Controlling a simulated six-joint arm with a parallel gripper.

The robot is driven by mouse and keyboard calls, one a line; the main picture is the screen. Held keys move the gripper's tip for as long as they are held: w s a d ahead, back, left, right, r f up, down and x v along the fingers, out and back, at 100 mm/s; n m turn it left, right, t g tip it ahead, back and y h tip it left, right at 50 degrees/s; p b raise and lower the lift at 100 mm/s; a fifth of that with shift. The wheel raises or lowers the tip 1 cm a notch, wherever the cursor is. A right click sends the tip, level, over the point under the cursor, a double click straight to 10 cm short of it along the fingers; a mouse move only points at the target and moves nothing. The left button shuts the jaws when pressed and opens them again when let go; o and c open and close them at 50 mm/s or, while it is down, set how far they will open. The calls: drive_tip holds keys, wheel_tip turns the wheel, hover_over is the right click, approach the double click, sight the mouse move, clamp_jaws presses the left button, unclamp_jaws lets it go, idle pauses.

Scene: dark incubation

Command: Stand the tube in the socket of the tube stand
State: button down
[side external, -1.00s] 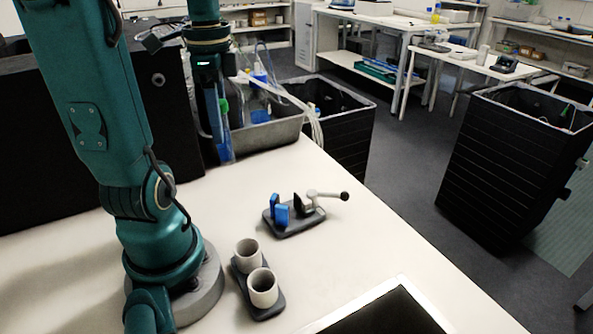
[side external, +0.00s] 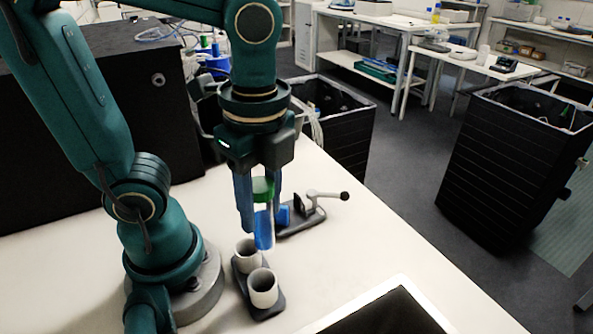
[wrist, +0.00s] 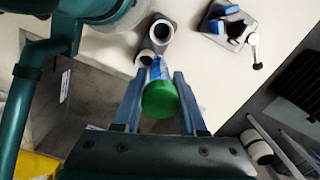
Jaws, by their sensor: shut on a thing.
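The tube (side external: 264,228) has a translucent blue body and a green cap. My gripper (side external: 259,212) is shut on it near the cap, and the tube hangs upright with its lower end in the air. The green cap shows between the fingers in the wrist view (wrist: 160,99). The tube stand (side external: 264,312) is a dark base on the table with two round grey sockets. In the side view the tube's lower end appears just above and beside the rear socket (side external: 247,252); the front socket (side external: 263,287) is open and empty. The exact gap between tube and socket cannot be told.
A clamp fixture (side external: 313,206) with blue jaws and a black-knobbed lever stands behind the tube stand, partly hidden by my gripper. A black-topped panel (side external: 385,314) lies at the table's front right. Bare table lies right of the stand.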

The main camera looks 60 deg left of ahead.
sight(258, 253)
drive_tip(key=shift+s+d+f+m, duration=0.45)
drive_tip(key=shift+d+f+m, duration=0.2)
drive_tip(key=shift+f, duration=0.1)
drive_tip(key=shift+s+d+f+m, duration=0.45)
drive_tip(key=shift+d+f+m, duration=0.15)
drive_tip(key=shift+f, duration=0.1)
drive_tip(key=shift+f, duration=0.15)
idle(0.6)
drive_tip(key=shift+f, duration=0.7)
drive_tip(key=shift+f, duration=0.25)
drive_tip(key=shift+f, duration=0.35)
drive_tip(key=shift+f, duration=0.3)
idle(0.6)
drive_tip(key=shift+f, duration=0.35)
